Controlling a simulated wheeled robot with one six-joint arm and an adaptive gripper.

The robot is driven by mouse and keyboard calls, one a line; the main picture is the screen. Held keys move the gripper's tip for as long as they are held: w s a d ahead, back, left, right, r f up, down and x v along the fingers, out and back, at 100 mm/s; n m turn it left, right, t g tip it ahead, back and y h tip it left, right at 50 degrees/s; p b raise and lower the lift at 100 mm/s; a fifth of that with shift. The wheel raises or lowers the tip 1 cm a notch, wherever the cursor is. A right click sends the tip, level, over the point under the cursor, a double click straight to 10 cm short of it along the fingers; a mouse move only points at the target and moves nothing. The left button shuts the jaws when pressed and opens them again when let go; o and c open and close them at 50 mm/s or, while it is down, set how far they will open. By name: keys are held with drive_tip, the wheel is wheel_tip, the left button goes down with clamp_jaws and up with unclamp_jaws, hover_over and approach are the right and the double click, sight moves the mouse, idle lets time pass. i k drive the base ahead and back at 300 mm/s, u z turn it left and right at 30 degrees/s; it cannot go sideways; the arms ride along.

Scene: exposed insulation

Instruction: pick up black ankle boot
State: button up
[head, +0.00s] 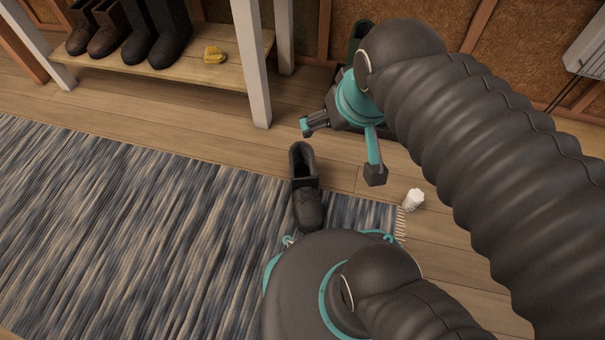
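A black ankle boot (307,190) stands alone, its toe toward the bottom of the picture and its opening toward the top. Its toe end is on the striped rug and its heel end is at the rug's far edge. My gripper (342,152) is up and to the right of the boot, with its two fingers spread wide apart. It is open, and nothing shows between the fingers. The gripper appears to be above the floor and apart from the boot. Part of the gripper is hidden behind my arm.
A wooden shelf (185,70) with white legs holds brown boots (100,30), black boots (157,35) and a yellow item (214,55). A dark green object (357,38) is partly hidden behind my arm. A crumpled white item (412,199) lies right of the boot. The blue-grey rug (130,220) is otherwise clear.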

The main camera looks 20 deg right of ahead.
sight(308, 207)
drive_tip(key=u, duration=0.45)
drive_tip(key=k, duration=1.1)
drive_tip(key=z, duration=0.3)
drive_tip(key=i, duration=0.65)
drive_tip(key=u, duration=0.05)
